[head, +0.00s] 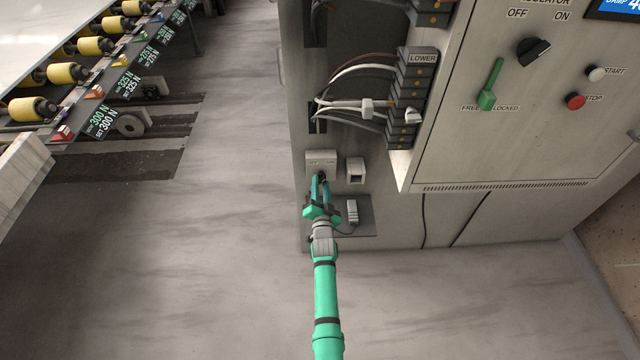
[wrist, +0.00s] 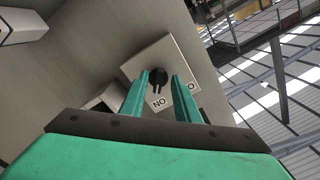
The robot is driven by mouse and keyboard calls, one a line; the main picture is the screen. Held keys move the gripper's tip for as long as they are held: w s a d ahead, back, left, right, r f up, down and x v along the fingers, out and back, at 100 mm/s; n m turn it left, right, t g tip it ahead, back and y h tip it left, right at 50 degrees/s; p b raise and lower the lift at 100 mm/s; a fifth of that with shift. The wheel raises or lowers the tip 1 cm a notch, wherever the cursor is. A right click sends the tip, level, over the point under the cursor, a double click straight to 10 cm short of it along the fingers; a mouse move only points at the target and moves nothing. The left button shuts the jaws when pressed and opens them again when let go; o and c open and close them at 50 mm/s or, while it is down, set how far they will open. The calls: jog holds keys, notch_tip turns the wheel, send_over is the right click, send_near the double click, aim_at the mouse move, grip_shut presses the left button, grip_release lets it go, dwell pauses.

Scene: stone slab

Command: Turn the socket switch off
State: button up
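The socket switch is a black rotary knob (wrist: 158,77) on a pale square plate (wrist: 135,68), mounted on the cabinet face. In the head view the plate (head: 321,158) sits low on the cabinet's left side, and my fingers partly cover the knob. In the wrist view the plate's lettering is turned, with "NO" below the knob and an "O" partly visible to the right. My gripper (head: 321,179) has two green fingers, also in the wrist view (wrist: 162,80). They are apart, one on each side of the knob. Whether they touch it is unclear.
A small pale socket (head: 355,170) is right of the plate. A grey plug-like block (head: 352,212) with a cable is below it. Wired terminal blocks (head: 408,98) and a control panel (head: 535,110) are above right. A roller conveyor (head: 85,60) is far left; floor between is clear.

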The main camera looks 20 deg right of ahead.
jog(key=shift+s+d, duration=0.15)
jog(key=shift+d, duration=0.1)
grip_shut()
jog(key=shift+a, duration=0.1)
jog(key=n, duration=0.4)
jog(key=shift+n, duration=0.4)
jog(key=n, duration=0.3)
jog(key=shift+n, duration=0.3)
jog(key=n, duration=0.4)
jog(key=shift+r, duration=0.1)
jog(key=shift+n, duration=1.7)
jog(key=shift+r, duration=0.1)
